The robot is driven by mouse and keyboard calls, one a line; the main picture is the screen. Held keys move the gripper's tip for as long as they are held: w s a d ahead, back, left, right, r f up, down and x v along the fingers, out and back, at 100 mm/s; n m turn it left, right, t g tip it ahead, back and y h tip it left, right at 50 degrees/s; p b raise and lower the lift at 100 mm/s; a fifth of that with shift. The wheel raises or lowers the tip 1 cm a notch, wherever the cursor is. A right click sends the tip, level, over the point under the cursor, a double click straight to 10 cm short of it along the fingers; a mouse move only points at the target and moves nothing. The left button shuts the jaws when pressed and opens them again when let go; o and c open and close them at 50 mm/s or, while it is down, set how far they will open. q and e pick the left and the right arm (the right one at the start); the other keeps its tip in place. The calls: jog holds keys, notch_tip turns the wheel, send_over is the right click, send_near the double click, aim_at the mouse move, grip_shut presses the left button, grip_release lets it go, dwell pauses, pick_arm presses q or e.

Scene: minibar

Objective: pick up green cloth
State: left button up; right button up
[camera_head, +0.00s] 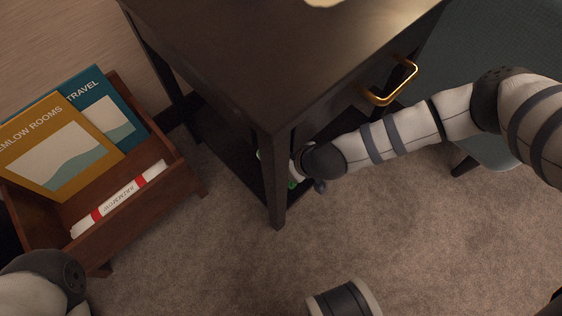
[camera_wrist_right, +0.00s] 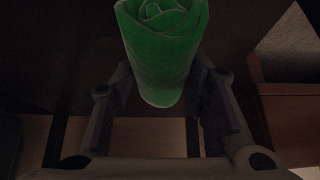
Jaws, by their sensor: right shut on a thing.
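The green cloth (camera_wrist_right: 162,55) is a tight roll, seen with its spiral end up in the right wrist view. My right gripper (camera_wrist_right: 160,98) is shut on it, with one finger on each side. In the head view my right arm reaches under the dark table, and the right gripper (camera_head: 305,182) is mostly hidden behind the table leg and my wrist. Only small green bits of the cloth (camera_head: 292,184) show there. Part of my left arm is at the lower left of the head view, but its gripper is out of frame.
The dark table (camera_head: 270,60) has a lower shelf (camera_head: 228,140), a front leg and a brass drawer handle (camera_head: 390,85) above my right forearm. A wooden magazine rack (camera_head: 140,190) with books stands left. A grey-green seat (camera_head: 490,60) is at right.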

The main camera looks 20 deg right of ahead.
jog(key=shift+r, duration=0.1)
jog(key=shift+r+p, duration=0.3)
jog(key=shift+r, duration=0.05)
jog(key=shift+r+p, duration=0.45)
jog(key=shift+r, duration=0.2)
jog(key=s+d+p, duration=0.2)
jog(key=s+d, duration=0.1)
jog(key=s, duration=0.5)
jog(key=s+d+p, duration=0.2)
jog(key=s+d, duration=0.1)
jog(key=s, duration=0.6)
jog(key=shift+f, duration=0.35)
jog(key=o, duration=0.6)
jog(key=shift+d, duration=0.1)
jog(key=c, duration=0.4)
pick_arm(q)
jog(key=shift+t, duration=0.5)
jog(key=r, duration=0.1)
jog(key=w+r, duration=0.1)
jog(key=r, duration=0.1)
jog(key=shift+w+d+r, duration=0.1)
jog(key=shift+w+r, duration=0.3)
pick_arm(e)
jog(key=shift+o, duration=0.2)
